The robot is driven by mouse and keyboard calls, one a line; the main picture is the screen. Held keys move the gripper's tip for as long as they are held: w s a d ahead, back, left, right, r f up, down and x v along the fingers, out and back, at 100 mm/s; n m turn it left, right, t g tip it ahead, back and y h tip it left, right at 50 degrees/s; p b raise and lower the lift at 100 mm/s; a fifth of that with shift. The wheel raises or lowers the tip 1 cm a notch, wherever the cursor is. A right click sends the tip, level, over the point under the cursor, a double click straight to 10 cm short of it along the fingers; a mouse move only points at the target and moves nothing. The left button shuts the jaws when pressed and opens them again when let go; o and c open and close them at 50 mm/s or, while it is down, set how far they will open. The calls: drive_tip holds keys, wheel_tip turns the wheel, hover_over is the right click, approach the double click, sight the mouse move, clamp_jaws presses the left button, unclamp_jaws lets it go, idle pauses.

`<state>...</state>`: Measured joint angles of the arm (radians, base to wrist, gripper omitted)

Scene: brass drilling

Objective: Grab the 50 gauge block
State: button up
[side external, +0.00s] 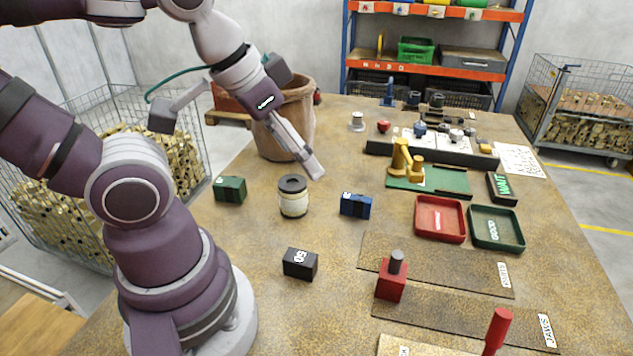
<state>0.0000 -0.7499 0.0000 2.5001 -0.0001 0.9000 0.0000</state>
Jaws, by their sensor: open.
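The 50 gauge block (300,263) is a small black block with a white label reading "50", upside down in the picture. It sits on the bare brown tabletop, in front of the white jar and close to my arm's base. My gripper (308,162) is in the air above the back left of the table, near the brown bin. It is open and apart from the block, with no object visible in it. The block is unobstructed in the side external view.
A green block (230,189), a dark-lidded white jar (293,197) and a blue block (355,205) stand behind the black block. A red block with a grey peg (391,279) stands to its right. Red (440,219) and green (496,228) trays lie farther right. A brown bin (288,120) stands behind.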

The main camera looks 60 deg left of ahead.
drive_tip(key=n+g, duration=0.6)
drive_tip(key=n, duration=2)
approach(300, 257)
drive_tip(key=d, duration=0.1)
drive_tip(key=shift+f, duration=0.35)
drive_tip(key=f, duration=0.6)
drive_tip(key=a+f, duration=0.1)
drive_tip(key=f, duration=0.2)
drive_tip(key=shift+s+f, duration=0.15)
drive_tip(key=shift+f, duration=0.25)
clamp_jaws()
